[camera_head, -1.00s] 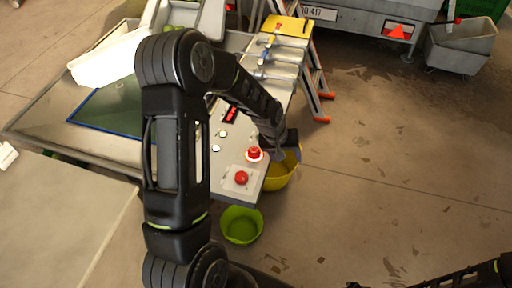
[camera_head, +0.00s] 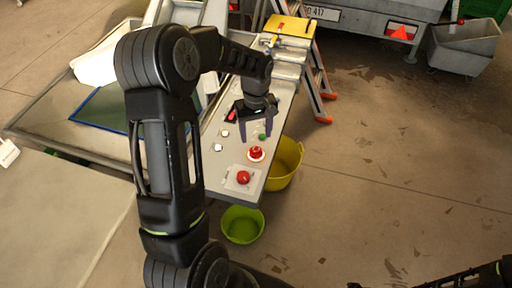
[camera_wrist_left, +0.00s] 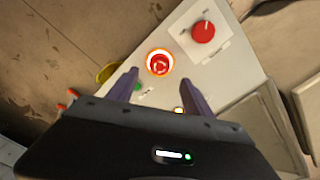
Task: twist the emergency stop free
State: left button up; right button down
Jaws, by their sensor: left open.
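Two red buttons sit near the end of the grey control panel (camera_head: 228,160). One is a red mushroom button (camera_head: 256,154) inside a bright ring; in the left wrist view this button (camera_wrist_left: 159,63) has a glowing red-and-white ring. The other is a red knob (camera_head: 243,177) on a square pale plate, also in the left wrist view (camera_wrist_left: 203,31). I cannot read which is labelled the emergency stop. My left gripper (camera_head: 256,132) is open and empty above the panel, pointing down. Its fingers (camera_wrist_left: 163,79) are just short of the ringed button, apart from it.
Pale buttons (camera_head: 221,140) and a red display are on the panel's left. A yellow bucket (camera_head: 287,160) and a green bucket (camera_head: 241,225) stand on the floor beside and below it.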

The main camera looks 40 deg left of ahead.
aim_at(256, 149)
pick_arm(q)
notch_tip(256, 149, down, 8)
jog(key=shift+r+p, duration=0.15)
jog(key=shift+p, duration=0.55)
grip_shut()
